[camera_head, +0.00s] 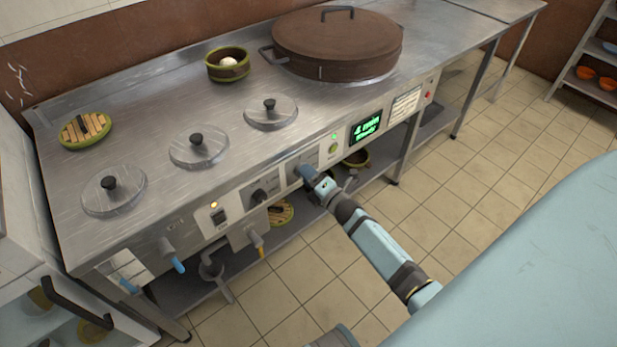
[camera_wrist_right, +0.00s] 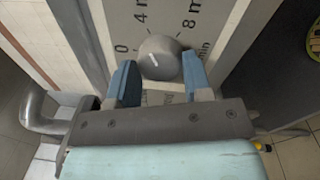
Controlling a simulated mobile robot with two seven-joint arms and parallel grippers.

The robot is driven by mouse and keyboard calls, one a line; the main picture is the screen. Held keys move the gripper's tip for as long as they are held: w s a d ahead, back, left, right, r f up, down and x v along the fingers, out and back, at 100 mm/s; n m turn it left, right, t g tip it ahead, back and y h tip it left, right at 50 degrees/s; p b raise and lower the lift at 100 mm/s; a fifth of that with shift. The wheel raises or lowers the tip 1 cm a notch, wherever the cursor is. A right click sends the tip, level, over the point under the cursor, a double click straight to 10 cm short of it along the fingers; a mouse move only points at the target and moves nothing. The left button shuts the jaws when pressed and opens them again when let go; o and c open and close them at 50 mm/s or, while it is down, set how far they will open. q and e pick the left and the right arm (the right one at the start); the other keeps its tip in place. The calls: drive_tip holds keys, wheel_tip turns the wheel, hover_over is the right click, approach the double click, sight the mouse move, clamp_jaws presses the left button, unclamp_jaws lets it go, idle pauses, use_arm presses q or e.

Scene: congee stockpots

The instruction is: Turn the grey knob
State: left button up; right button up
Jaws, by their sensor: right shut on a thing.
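The grey knob (camera_wrist_right: 158,57) is round with a white pointer line and sits on a panel marked 0, 4 and 8 min. My right gripper (camera_wrist_right: 162,77) has its two blue fingers on either side of the knob and is shut on it. The pointer line slants, up to the left in the wrist view. In the head view my right gripper (camera_head: 307,171) is against the stove's front panel and mostly hides the knob. My left gripper is not in view.
Lidded pots (camera_head: 198,147) and a large brown lid (camera_head: 337,45) are on the steel counter. A bent grey pipe (camera_wrist_right: 40,112) is near the gripper's left.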

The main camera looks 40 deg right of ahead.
drive_tip(key=shift+n, duration=0.3)
drive_tip(key=o, duration=0.9)
drive_tip(key=shift+s, duration=0.1)
use_arm(q)
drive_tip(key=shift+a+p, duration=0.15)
drive_tip(key=shift+p, duration=0.5)
use_arm(e)
drive_tip(key=shift+s+d+f, duration=0.15)
drive_tip(key=shift+s+d, duration=0.1)
drive_tip(key=shift+s, duration=2)
drive_tip(key=shift+s+d+f, duration=0.1)
drive_tip(key=shift+s+d, duration=0.2)
drive_tip(key=shift+s, duration=1.95)
drive_tip(key=shift+s+d+f, duration=0.15)
drive_tip(key=shift+s+d, duration=0.1)
drive_tip(key=shift+s, duration=2)
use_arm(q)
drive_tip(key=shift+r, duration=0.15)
